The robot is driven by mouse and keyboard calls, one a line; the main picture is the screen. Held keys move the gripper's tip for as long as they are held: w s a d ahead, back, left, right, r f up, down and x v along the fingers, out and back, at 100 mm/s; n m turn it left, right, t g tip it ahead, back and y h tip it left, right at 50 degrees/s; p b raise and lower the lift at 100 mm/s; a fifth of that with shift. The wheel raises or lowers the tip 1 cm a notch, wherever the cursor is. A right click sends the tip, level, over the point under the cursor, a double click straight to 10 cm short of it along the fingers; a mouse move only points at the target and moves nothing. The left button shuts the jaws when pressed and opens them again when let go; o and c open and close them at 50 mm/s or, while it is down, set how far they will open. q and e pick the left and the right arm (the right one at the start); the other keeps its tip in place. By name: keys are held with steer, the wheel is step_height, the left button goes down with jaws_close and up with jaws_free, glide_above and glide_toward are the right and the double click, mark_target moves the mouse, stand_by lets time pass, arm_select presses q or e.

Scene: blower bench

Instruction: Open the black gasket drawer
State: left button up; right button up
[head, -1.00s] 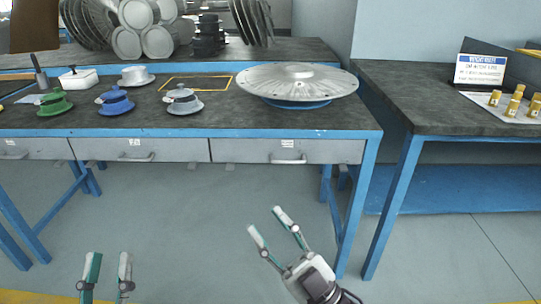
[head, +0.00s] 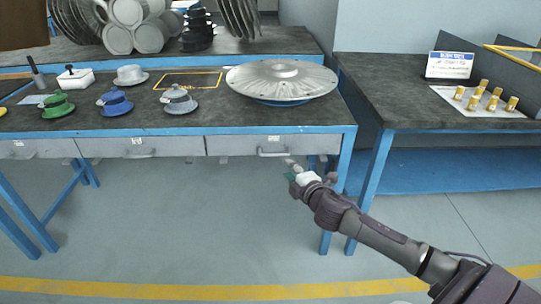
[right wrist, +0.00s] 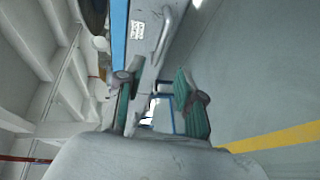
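Three grey drawers sit under the bench top: a left one (head: 35,150), a middle one (head: 105,147) and a right one (head: 228,145). Each has a bar handle, and all look shut. Their labels are too small to read, so I cannot tell which is the black gasket drawer. My right gripper (head: 289,168) is just below and right of the right drawer's handle (head: 262,153). In the right wrist view, my right gripper (right wrist: 157,98) is open and empty, with a handle (right wrist: 171,32) ahead, not between the fingers. My left gripper is out of view.
The blue-framed bench (head: 345,165) carries a large grey disc (head: 282,78) and green, blue and grey flanged parts. A second table (head: 395,100) with brass pieces stands right, beyond a narrow gap. The floor (head: 180,220) before the bench is clear.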

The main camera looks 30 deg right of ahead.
mark_target(274, 155)
steer(key=shift+b+x, duration=1)
steer(key=shift+x, duration=4.8)
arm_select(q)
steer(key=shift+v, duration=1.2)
arm_select(e)
steer(key=shift+a+f, duration=0.1)
steer(key=shift+a, duration=0.05)
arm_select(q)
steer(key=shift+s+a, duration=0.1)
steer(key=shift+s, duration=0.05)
arm_select(e)
jaws_close()
